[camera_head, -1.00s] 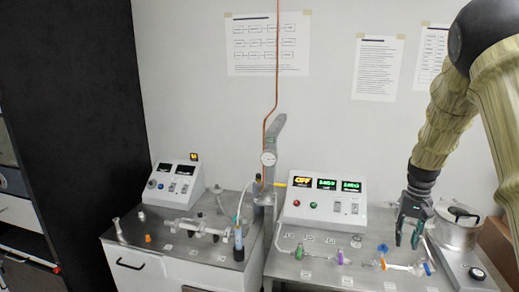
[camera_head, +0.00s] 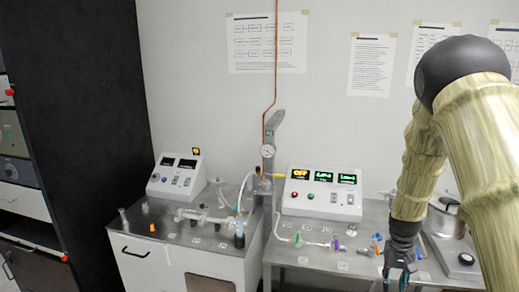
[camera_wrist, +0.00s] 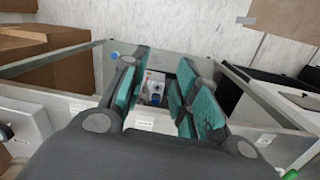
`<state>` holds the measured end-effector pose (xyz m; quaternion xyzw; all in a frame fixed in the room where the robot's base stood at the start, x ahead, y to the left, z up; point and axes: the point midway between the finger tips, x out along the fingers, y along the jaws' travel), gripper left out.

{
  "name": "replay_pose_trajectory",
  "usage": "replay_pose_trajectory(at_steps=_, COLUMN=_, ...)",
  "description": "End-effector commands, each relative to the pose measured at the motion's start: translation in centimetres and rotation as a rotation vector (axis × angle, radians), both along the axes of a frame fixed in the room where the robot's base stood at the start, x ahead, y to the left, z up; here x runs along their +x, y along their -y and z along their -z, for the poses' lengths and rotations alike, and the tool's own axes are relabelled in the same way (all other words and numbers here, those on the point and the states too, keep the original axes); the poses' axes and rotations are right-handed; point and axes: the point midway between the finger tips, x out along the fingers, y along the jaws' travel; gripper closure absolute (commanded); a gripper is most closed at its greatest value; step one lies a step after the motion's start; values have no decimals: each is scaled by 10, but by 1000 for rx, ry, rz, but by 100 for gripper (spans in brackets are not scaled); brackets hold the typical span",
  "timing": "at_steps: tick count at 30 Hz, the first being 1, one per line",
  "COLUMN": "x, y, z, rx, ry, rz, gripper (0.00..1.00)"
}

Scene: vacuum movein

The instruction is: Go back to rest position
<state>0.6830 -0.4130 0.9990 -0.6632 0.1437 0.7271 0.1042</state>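My gripper (camera_head: 398,284) hangs pointing down at the lower right of the head view, in front of the right bench, partly cut by the frame's bottom edge. In the wrist view my gripper (camera_wrist: 165,100) has its two teal-padded fingers apart, with nothing held between them. My arm comes down from the right side of the head view and hides part of the right bench.
The right bench (camera_head: 330,262) carries a control box (camera_head: 320,194), glassware with coloured fittings and a metal vessel (camera_head: 450,222). The left bench (camera_head: 195,245) carries another control box (camera_head: 174,177) and glassware. A dark cabinet (camera_head: 75,120) stands at the left.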

Motion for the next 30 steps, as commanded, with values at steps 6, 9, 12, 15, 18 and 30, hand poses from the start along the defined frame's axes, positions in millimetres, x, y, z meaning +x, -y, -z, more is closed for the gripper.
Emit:
replay_pose_trajectory(at_steps=6, x=-67, y=-33, z=119, rx=-37, ry=-9, rz=-70, gripper=70)
replay_pose_trajectory(at_steps=9, x=-105, y=-51, z=168, rx=-47, ry=-3, rz=-111, gripper=70)
replay_pose_trajectory(at_steps=12, x=-147, y=-71, z=211, rx=-49, ry=5, rz=-151, gripper=70)
replay_pose_trajectory(at_steps=15, x=-191, y=-92, z=246, rx=-43, ry=16, rz=-190, gripper=70)
replay_pose_trajectory(at_steps=18, x=-237, y=-113, z=274, rx=-29, ry=27, rz=-226, gripper=70)
replay_pose_trajectory(at_steps=30, x=-369, y=-181, z=313, rx=53, ry=87, rz=-309, gripper=70)
